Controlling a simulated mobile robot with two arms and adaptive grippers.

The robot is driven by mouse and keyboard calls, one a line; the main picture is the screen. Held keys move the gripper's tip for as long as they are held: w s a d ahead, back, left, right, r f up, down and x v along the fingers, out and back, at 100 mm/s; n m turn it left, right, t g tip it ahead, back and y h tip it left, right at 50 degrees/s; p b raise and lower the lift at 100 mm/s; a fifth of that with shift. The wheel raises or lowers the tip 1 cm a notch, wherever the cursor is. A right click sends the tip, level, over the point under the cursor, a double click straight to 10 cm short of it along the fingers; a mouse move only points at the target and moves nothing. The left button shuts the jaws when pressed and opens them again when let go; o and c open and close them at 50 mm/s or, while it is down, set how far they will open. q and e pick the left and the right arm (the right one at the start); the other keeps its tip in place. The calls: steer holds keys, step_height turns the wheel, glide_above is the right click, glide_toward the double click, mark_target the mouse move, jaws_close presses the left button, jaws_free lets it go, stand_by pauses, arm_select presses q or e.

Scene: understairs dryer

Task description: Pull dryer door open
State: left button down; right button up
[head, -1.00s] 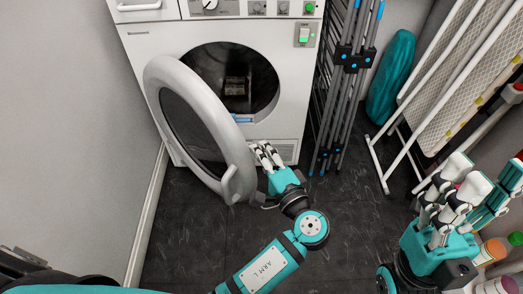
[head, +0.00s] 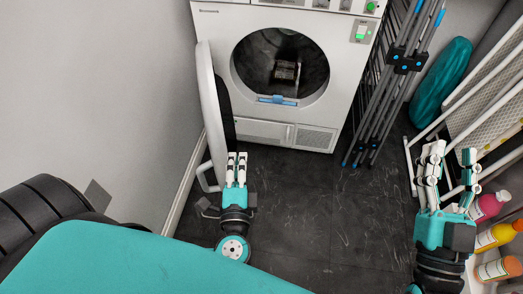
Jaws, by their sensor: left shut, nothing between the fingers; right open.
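The white dryer (head: 212,30) stands against the back with its round drum opening (head: 305,68) uncovered. Its door (head: 211,110) is swung wide open to the left and is seen nearly edge-on, close to the left wall. The door's handle (head: 207,181) shows at its lower near edge. My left gripper (head: 237,156) is shut and empty, just right of the door's lower end on its inner side; whether it touches the door I cannot tell. My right gripper (head: 452,155) is open and empty at the right, far from the door.
A folded drying rack (head: 393,85) leans right of the dryer, with a teal rolled or bagged item (head: 441,82) behind it. An ironing board (head: 488,85) and several bottles (head: 497,236) are at the right. The grey wall (head: 95,90) bounds the left. Dark floor (head: 320,205) is clear in the middle.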

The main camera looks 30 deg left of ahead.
mark_target(214, 158)
arm_select(q)
steer(key=s+a, duration=0.4)
steer(key=shift+a, duration=0.4)
steer(key=shift+w, duration=0.1)
arm_select(e)
steer(key=shift+w+f, duration=0.15)
steer(key=shift+f, duration=0.15)
arm_select(q)
steer(key=shift+w, duration=0.1)
